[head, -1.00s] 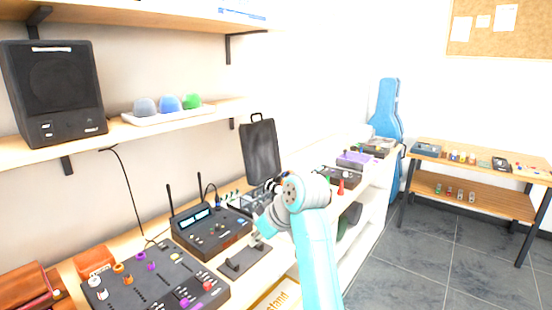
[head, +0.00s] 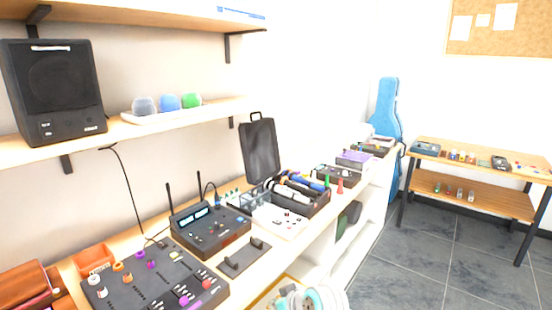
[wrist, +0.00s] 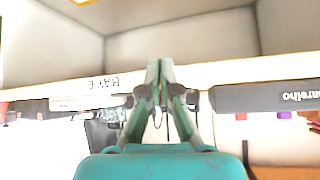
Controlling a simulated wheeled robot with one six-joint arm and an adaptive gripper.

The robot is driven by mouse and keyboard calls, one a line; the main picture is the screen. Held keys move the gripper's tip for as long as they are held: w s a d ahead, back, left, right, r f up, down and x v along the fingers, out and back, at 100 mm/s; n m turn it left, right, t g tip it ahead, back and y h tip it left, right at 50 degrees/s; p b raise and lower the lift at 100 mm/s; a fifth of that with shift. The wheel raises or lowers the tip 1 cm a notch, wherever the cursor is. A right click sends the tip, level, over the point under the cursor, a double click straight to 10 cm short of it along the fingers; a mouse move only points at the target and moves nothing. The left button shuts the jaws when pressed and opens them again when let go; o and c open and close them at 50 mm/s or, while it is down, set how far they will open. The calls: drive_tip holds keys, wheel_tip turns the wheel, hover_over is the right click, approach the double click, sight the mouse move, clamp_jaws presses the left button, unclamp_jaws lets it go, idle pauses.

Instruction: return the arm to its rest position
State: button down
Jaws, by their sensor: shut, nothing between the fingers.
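My gripper (wrist: 160,75) shows in the wrist view with its two fingers together and nothing between them. It points toward a pale shelf edge with printed lettering. In the head view my arm is folded low at the bottom edge, in front of the workbench, and only a pale, rounded part of it shows. The gripper itself cannot be made out there.
The bench holds a mixer (head: 155,280), a wireless receiver (head: 208,228), a black stand base (head: 244,257) and a microphone tray (head: 300,198). A side table (head: 480,165) stands at the right. The grey floor (head: 430,260) between is clear.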

drive_tip(key=s+d+f+m+t+h, duration=0.1)
drive_tip(key=s+d+f+m+t, duration=0.1)
drive_tip(key=s+d+f, duration=0.5)
drive_tip(key=s+d+f+m+t+h, duration=0.1)
drive_tip(key=s+d+f+m, duration=0.1)
drive_tip(key=s+f, duration=0.7)
drive_tip(key=s+d+m+t+h, duration=0.1)
drive_tip(key=s+d, duration=0.2)
drive_tip(key=s, duration=0.6)
drive_tip(key=s+d+m+t+h, duration=0.1)
drive_tip(key=s+d, duration=0.2)
drive_tip(key=s, duration=0.5)
drive_tip(key=s+d+r+t, duration=0.1)
drive_tip(key=s+r, duration=0.6)
drive_tip(key=s, duration=0.3)
drive_tip(key=s+d+r+m+t+h, duration=0.1)
drive_tip(key=s+d+r, duration=0.1)
drive_tip(key=s+r, duration=0.5)
drive_tip(key=s, duration=0.3)
drive_tip(key=shift+d+r+t+h, duration=0.2)
drive_tip(key=shift+r+t+h, duration=0.1)
drive_tip(key=shift+t, duration=0.1)
